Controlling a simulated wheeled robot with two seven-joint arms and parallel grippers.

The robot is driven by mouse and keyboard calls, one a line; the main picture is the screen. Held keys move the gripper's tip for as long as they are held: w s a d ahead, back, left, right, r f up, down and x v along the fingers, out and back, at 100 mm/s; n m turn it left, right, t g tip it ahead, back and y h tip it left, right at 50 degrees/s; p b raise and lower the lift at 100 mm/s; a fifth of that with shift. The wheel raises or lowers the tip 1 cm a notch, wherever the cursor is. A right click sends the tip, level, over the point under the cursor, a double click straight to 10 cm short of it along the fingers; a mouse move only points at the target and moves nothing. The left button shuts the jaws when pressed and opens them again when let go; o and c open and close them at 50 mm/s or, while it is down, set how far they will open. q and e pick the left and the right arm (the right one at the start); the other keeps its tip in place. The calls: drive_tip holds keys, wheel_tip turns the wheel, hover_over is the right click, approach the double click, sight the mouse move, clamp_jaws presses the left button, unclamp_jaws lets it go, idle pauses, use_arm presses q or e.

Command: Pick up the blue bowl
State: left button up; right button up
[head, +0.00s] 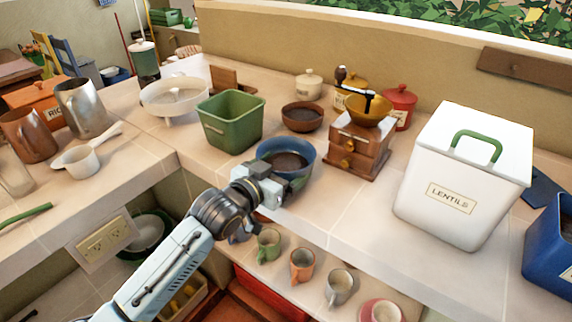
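The blue bowl (290,159) stands upright on the tiled counter near its front edge, with a dark inside. My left gripper (272,182) reaches in from the lower left and is at the bowl's near side, overlapping the near rim in the head view. The fingertips are small and partly hidden against the bowl, so I cannot tell whether they are open, shut or touching it. My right gripper is not in view.
A green square bin (232,122) is left of the bowl, a brown bowl (302,117) behind it, and a wooden coffee grinder (357,148) to its right. A white lentils canister (460,185) stands farther right. Several mugs (302,265) sit on the shelf below.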

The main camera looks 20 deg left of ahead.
use_arm(q)
drive_tip(key=c, duration=0.7)
drive_tip(key=shift+r, duration=0.55)
drive_tip(key=shift+r+p, duration=0.4)
drive_tip(key=shift+r, duration=0.2)
wheel_tip(320, 180, up, 8)
drive_tip(key=shift+f+p, duration=0.1)
drive_tip(key=shift+p, duration=0.95)
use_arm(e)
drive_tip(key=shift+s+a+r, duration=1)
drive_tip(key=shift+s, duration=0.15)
